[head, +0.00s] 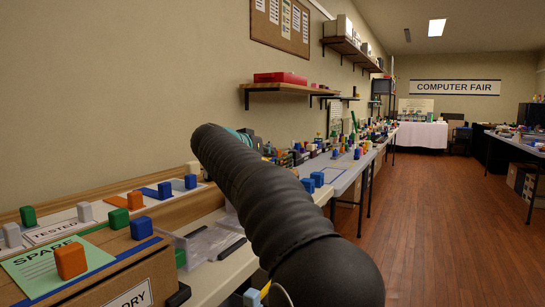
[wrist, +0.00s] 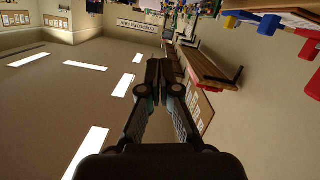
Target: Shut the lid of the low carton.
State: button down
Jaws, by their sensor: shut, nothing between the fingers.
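No low carton with an open lid can be made out in either view. A cardboard box (head: 95,290) at the lower left of the head view carries a label ending in "ORY"; I cannot tell whether it is the low carton. A green "SPARE" card and an orange block (head: 71,261) lie on its top. My gripper (wrist: 164,70) is shut and empty in the wrist view, pointing across the room, with nothing touching its fingers. In the head view my arm hides most of it and part of the tables.
A clear plastic tray (head: 205,243) stands on the table right of the box. A wall shelf (head: 285,88) holds a red box. The wooden floor (head: 440,220) at right is clear.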

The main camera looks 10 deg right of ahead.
jog(key=p+x, duration=0.1)
jog(key=x, duration=0.6)
jog(key=shift+w+d, duration=0.15)
jog(key=shift+d, duration=0.05)
jog(key=f, duration=0.2)
jog(key=shift+w+d+f, duration=0.1)
jog(key=shift+d+f, duration=0.2)
jog(key=shift+d, duration=0.1)
jog(key=shift+d+f, duration=0.2)
jog(key=shift+f, duration=0.55)
jog(key=shift+f+b, duration=0.1)
jog(key=shift+b, duration=0.2)
